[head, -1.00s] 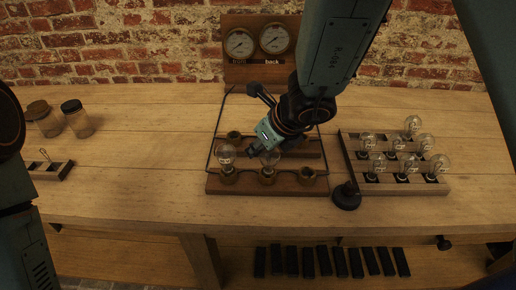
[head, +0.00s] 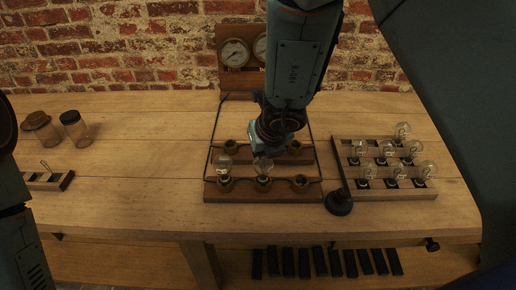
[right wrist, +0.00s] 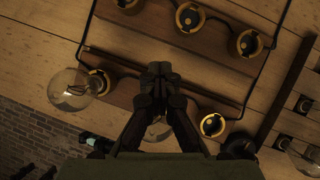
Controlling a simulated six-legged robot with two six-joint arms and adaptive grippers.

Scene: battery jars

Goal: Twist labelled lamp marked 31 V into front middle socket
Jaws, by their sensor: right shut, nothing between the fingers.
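The wooden socket board (head: 240,195) carries a front row and a back row of brass sockets. A clear lamp stands upright in the front left socket (head: 224,183). Another lamp (head: 263,165) stands in the front middle socket (head: 264,184); the front right socket (head: 300,182) is empty. My right gripper (head: 258,152) is just above and behind the middle lamp. In the right wrist view its fingers (right wrist: 160,70) are shut and empty, and they partly hide the middle lamp (right wrist: 158,130). The lamp markings are too small to read. My left gripper is out of view.
A lamp rack (head: 395,192) with several labelled lamps stands right of the board, beside a dark round knob (head: 338,202). Two gauges (head: 234,52) stand behind, partly hidden by my arm. Jars (head: 74,127) and a small tray (head: 45,181) are at left. Bare table lies between.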

